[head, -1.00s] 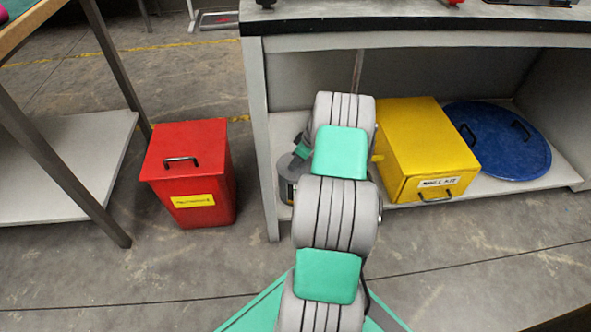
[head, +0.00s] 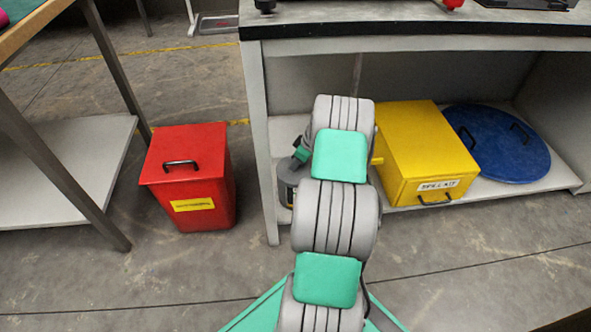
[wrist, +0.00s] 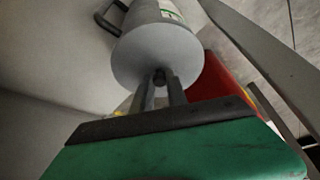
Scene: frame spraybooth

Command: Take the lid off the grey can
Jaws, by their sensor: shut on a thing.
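The grey can (head: 285,183) stands on the low shelf under the workbench, mostly hidden behind my arm in the head view. In the wrist view its grey body (wrist: 146,12) has a pale label and a dark side handle (wrist: 108,20). The round grey lid (wrist: 145,60) faces my gripper and has a small dark knob (wrist: 159,76) in its middle. My gripper (wrist: 161,86) is shut on the knob, one finger on each side. I cannot tell whether there is a gap between lid and can.
A yellow box (head: 425,150) and a round blue lid-like disc (head: 505,145) sit on the same shelf (head: 400,200), right of my arm. A red bin (head: 190,180) stands on the floor to the left. The workbench top (head: 420,28) overhangs the shelf.

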